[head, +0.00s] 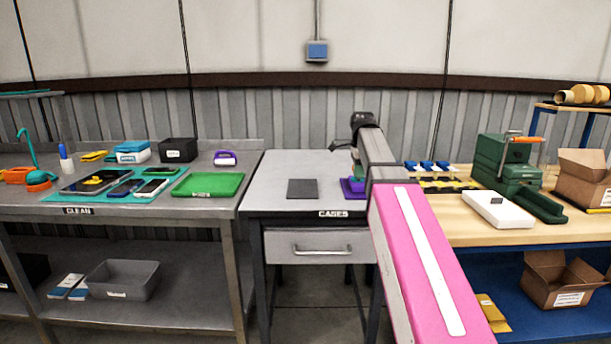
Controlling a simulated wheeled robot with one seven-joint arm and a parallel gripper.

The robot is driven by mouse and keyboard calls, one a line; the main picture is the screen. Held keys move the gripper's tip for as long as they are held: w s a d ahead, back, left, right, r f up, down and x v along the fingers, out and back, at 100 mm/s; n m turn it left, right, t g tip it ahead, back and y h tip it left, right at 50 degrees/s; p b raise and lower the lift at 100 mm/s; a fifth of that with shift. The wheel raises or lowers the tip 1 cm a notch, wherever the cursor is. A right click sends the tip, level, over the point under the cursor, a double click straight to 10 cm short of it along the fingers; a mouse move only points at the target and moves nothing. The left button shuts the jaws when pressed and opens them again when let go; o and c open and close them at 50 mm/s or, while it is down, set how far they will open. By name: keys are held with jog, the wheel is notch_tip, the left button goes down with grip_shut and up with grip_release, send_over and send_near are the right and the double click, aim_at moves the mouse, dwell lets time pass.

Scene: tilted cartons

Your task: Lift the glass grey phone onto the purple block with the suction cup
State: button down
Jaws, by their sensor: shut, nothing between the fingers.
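In the head view, several flat devices lie on the teal mat (60,199) of the left bench: a large dark one (75,187), a slim dark phone (126,188) and a paler grey phone (151,187). I cannot tell for sure which is the glass grey phone. The purple block (349,187) stands on the middle table, partly covered by my arm, with something green (357,170) above it. A purple-handled tool (225,158), perhaps the suction cup, stands at the back of the left bench. My arm reaches over the middle table's right side; my gripper's fingers are hidden behind it.
A dark grey flat pad (302,189) lies on the middle table (270,170), with bare surface around it. A green tray (208,185) and a black bin (178,150) are on the left bench. The right bench holds a green press (503,160) and a white box (497,210).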

dwell(0.5)
jog(key=shift+r, duration=3.4)
